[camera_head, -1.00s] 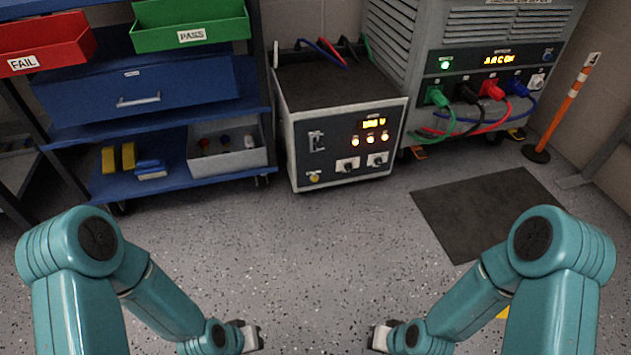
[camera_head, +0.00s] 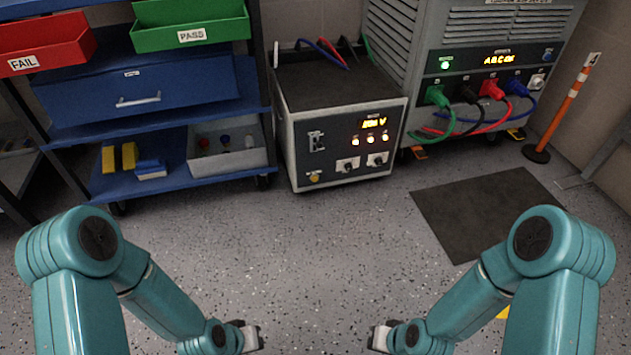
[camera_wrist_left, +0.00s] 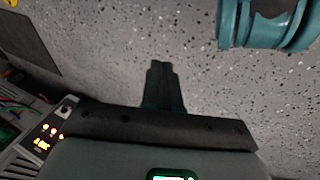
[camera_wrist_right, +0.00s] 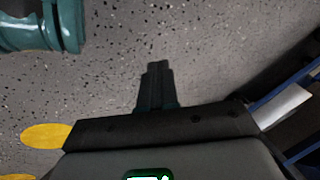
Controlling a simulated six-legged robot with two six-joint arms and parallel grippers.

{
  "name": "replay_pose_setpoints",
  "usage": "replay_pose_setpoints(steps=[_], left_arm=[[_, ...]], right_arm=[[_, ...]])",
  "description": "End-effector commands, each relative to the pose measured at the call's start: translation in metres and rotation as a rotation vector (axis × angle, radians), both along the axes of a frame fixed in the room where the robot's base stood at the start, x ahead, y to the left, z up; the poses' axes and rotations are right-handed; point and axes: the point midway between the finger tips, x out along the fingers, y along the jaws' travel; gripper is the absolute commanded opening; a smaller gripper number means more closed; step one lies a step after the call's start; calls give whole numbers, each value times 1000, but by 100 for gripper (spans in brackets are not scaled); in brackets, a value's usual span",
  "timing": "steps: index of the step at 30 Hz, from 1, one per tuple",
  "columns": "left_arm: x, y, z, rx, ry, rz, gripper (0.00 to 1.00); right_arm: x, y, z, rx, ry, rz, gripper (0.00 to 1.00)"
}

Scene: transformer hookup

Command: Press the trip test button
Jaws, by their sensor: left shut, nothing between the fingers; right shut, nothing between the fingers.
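A low grey cabinet with a dark front panel (camera_head: 348,152) stands ahead of me in the head view. Its panel holds a lit amber display (camera_head: 374,122), several glowing amber lamps, a switch at the left and two knobs. A small round yellow button (camera_head: 314,178) sits at the panel's lower left; its label is too small to read, so I cannot confirm it is the trip test button. My left gripper (camera_head: 256,338) and right gripper (camera_head: 374,338) are shut and empty, low in front of me, well apart from the cabinet. Their shut fingers show in the left wrist view (camera_wrist_left: 160,68) and right wrist view (camera_wrist_right: 158,68).
A larger grey unit (camera_head: 478,35) with several coloured cables stands at the right, beside an orange-and-white post (camera_head: 570,100). A blue shelf cart (camera_head: 180,190) with red and green bins stands at the left. A dark mat (camera_head: 485,210) lies on otherwise open floor.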

Motion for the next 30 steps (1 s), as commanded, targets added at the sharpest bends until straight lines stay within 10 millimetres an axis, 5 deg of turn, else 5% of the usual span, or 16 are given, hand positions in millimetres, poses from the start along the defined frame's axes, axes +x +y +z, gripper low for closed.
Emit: replay_pose_setpoints(steps=[12,19,30], left_arm=[[0,0,1,0,0,0,0],[-20,-4,34,-13,66,-9,0],[-21,-4,28,-15,72,-9,0]], right_arm=[[0,0,1,0,0,0,0],[-20,4,34,13,66,9,0],[-21,4,28,15,72,9,0]])
